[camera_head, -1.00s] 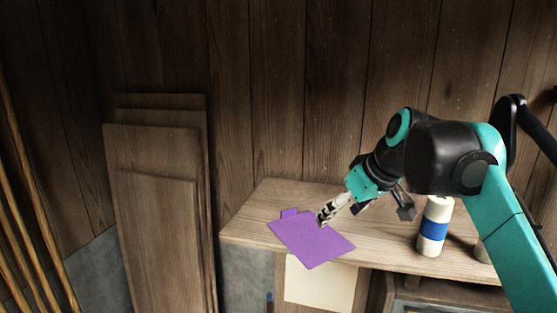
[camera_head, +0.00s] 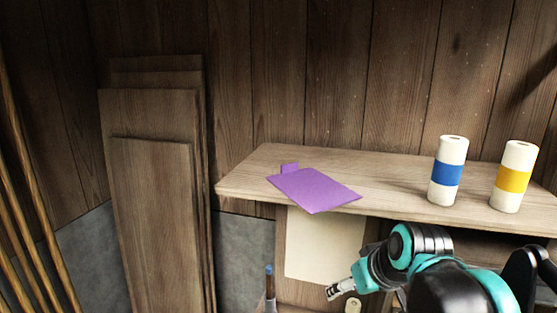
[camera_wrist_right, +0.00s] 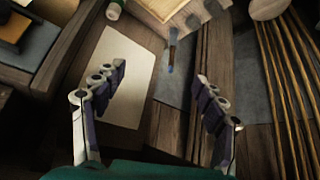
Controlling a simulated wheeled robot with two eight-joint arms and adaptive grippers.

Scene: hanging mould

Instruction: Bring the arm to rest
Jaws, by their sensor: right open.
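My right arm comes in at the lower right of the head view. Its gripper (camera_head: 340,291) is below the shelf, in front of the cabinet, apart from the purple mould. In the right wrist view the two fingers (camera_wrist_right: 160,76) stand wide apart with nothing held between them. The flat purple mould (camera_head: 314,190) lies on the wooden shelf (camera_head: 400,176), with its near corner over the front edge. My left gripper is not in view.
A blue-banded bottle (camera_head: 447,171) and a yellow-banded bottle (camera_head: 514,177) stand on the shelf's right part. A pale sheet (camera_head: 322,246) hangs below the shelf. Boards (camera_head: 152,200) lean on the wall at left, with thin poles (camera_head: 30,230) beside them. A blue-tipped brush (camera_head: 269,285) is near the gripper.

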